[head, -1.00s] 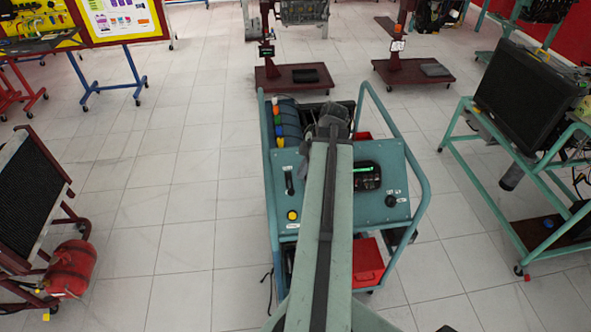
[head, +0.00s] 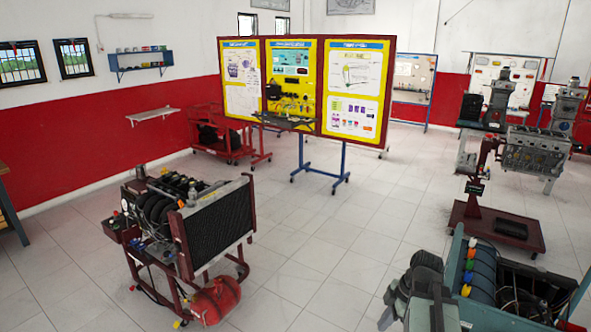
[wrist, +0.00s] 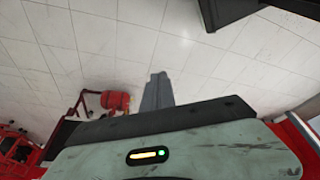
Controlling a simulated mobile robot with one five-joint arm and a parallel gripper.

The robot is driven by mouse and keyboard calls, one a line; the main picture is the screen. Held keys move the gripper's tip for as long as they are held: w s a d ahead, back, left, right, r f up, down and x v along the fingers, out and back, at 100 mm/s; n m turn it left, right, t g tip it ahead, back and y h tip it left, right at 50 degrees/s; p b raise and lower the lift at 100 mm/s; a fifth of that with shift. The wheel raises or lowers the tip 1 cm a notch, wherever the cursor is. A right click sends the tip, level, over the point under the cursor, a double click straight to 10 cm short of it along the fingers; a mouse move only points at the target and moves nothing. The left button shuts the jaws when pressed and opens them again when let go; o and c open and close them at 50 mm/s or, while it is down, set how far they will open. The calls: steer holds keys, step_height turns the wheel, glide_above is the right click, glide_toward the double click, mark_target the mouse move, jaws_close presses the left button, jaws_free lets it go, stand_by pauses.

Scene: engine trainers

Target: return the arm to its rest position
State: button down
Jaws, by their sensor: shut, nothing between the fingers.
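My arm (head: 432,312) shows only in part at the bottom right of the head view, in front of the teal engine stand (head: 490,268). Its dark grey end is bunched near the stand's left side, and the rest of the arm is cut off by the frame edge. In the wrist view my gripper (wrist: 158,78) is a narrow grey shape at the centre, with its fingers together and nothing held. It is over pale floor tiles, apart from any object.
A radiator engine stand (head: 215,225) with a red tank (head: 214,300) stands at the left front. A yellow display board (head: 318,50) on blue legs is behind. A maroon engine stand (head: 470,225) is at the right. Tiled floor between them is clear.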

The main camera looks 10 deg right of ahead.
steer(key=w+a+f+m+h+b, duration=0.1)
steer(key=a+f+m+b, duration=0.1)
steer(key=a+m, duration=0.3)
steer(key=w+a+f+m+h+b, duration=0.1)
steer(key=a+f+m, duration=0.3)
steer(key=a, duration=0.4)
steer(key=w+a+f+m+g+h+b, duration=0.1)
steer(key=a+f+m+b, duration=0.2)
steer(key=a+m, duration=0.2)
steer(key=shift+a+m, duration=0.4)
steer(key=shift+a, duration=0.85)
steer(key=shift+s, duration=0.1)
